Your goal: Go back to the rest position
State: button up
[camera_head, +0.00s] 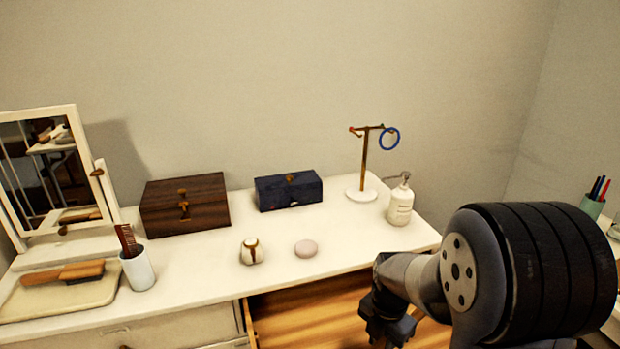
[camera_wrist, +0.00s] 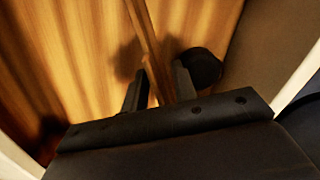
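My gripper (camera_head: 388,328) hangs at the front right of the white dresser (camera_head: 215,258), over or beside its open drawer (camera_head: 315,322). In the wrist view its two dark fingers (camera_wrist: 160,78) stand apart. A thin wooden edge (camera_wrist: 147,35) of the drawer runs toward the gap between them; I cannot tell whether the fingers touch it. The drawer's striped wooden floor (camera_wrist: 85,50) shows to the left. My arm hides the drawer's right part in the head view.
A pen cup (camera_head: 592,207) stands right.

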jog(key=shift+r, duration=0.45)
jog(key=shift+f, duration=0.15)
